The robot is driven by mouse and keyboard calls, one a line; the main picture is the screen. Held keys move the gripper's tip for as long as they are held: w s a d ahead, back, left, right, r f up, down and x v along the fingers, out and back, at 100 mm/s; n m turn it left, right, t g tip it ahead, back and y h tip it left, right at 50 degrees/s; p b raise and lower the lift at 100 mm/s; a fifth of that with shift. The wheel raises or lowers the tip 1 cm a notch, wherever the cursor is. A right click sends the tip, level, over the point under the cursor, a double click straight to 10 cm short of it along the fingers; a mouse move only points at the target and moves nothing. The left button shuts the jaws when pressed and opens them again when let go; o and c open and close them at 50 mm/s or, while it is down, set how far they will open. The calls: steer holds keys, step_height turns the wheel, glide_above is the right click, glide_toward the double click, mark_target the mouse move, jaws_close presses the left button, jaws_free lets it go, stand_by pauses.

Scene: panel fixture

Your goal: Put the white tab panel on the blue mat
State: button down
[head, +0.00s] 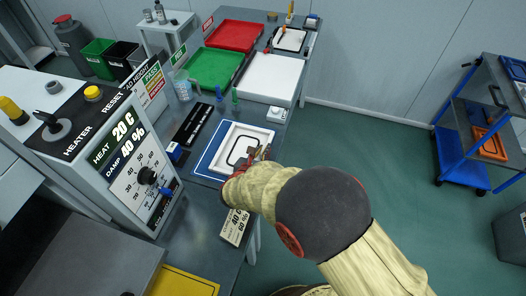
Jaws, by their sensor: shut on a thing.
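The white tab panel (233,137), a shallow white tray-like piece with a black looped outline, is over the blue mat (205,162) on the grey bench. The mat's blue shows along the panel's left and lower left; its right part is hidden. My gripper (262,153) is at the panel's right edge and is shut on it. The arm and wrist hide much of the jaws. I cannot tell whether the panel rests flat on the mat or is slightly above it.
A heater box (120,165) with a dial stands left of the mat. Behind are a green tray (213,69), a red tray (234,36) and a white tray (270,78). Small bottles stand near the green tray. A yellow mat (185,284) lies in front. A blue cart (462,150) stands at right.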

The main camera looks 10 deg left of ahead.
steer(key=c, duration=2.3)
jaws_free()
steer(key=shift+f, duration=0.1)
steer(key=o, duration=0.4)
steer(key=shift+o, duration=0.3)
steer(key=shift+s+r, duration=0.1)
steer(key=shift+r, duration=0.15)
steer(key=p+v, duration=0.3)
steer(key=v, duration=0.8)
steer(key=shift+s+r, duration=0.1)
steer(key=shift+s, duration=0.25)
